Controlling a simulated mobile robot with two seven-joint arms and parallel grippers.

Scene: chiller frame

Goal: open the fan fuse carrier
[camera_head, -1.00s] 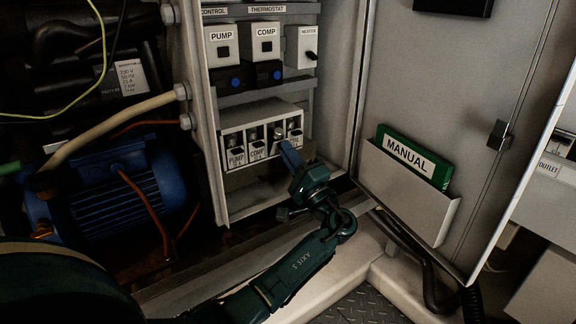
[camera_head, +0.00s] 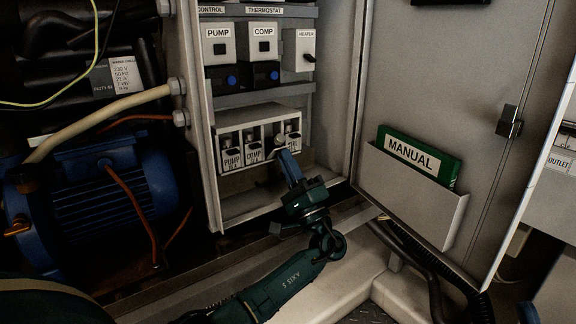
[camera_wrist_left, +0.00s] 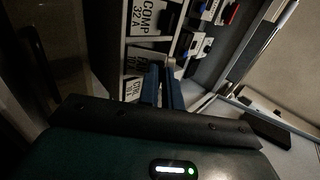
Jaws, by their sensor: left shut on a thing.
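The fuse block (camera_head: 262,117) sits low in the cabinet, with carriers labelled PUMP (camera_head: 231,157), COMP (camera_head: 253,151) and CTRL (camera_head: 293,140) in a row. The third position, between COMP and CTRL, is where my left gripper (camera_head: 284,154) reaches from below. In the left wrist view the two fingers (camera_wrist_left: 163,72) meet the row between the COMP label (camera_wrist_left: 148,17) and the CTRL label (camera_wrist_left: 132,89). How far that carrier is tilted is hard to tell. My right gripper is not in view.
Above the block are the pump switch (camera_head: 218,43), comp switch (camera_head: 263,42) and heater switch (camera_head: 299,50). The open door with a green manual (camera_head: 418,156) in its pocket stands at the right. A blue motor (camera_head: 110,195) is at the left.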

